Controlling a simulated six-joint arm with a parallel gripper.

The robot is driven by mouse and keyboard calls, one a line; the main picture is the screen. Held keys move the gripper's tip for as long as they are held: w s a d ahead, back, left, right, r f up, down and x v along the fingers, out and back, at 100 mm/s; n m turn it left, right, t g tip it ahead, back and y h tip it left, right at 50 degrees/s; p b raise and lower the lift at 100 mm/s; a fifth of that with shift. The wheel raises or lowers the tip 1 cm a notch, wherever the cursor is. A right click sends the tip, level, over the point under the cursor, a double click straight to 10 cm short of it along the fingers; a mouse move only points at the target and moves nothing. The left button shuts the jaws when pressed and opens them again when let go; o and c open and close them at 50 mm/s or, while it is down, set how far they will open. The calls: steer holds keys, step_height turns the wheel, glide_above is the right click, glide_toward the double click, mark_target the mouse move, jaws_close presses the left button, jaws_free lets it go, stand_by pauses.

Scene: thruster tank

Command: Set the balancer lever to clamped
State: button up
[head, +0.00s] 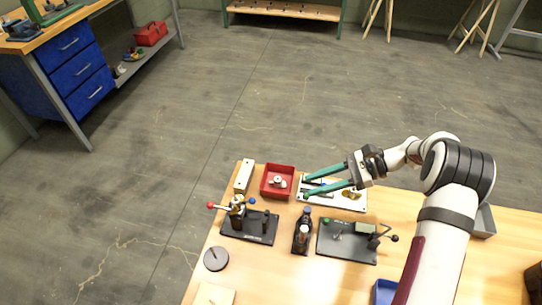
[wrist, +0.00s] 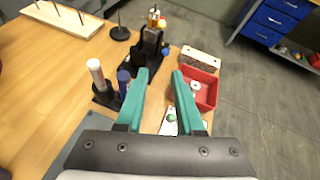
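My gripper (head: 304,188) is open and empty, its two teal fingers apart above a white plate (head: 345,197). In the wrist view my gripper (wrist: 160,78) frames a green knob (wrist: 171,118) on that plate, below the fingertips. A black-based device (head: 248,228) stands left of my gripper, with a red-knobbed lever (head: 212,205) sticking out left and a blue knob (head: 252,200). A grey-plated device (head: 346,242) has a black-knobbed lever (head: 393,238) at its right. I cannot tell which of these is the balancer; no label is readable.
A red tray (head: 277,193) with a small pale part sits beside the fingertips. A white block (head: 244,176), a black holder (head: 302,238) with upright pieces and a dark round disc (head: 216,258) share the table. A blue bin (head: 385,292) is at the front.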

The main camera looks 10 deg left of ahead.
steer(key=shift+m+y, duration=0.3)
steer(key=shift+y, duration=0.1)
steer(key=x, duration=0.5)
steer(key=w+f+x, duration=0.1)
steer(key=x, duration=0.5)
steer(key=f+x, duration=0.1)
steer(key=x, duration=0.4)
steer(key=shift+w+d+f, duration=0.1)
steer(key=shift+w+f, duration=0.1)
steer(key=shift+w, duration=0.05)
jaws_close()
steer(key=shift+d, duration=0.1)
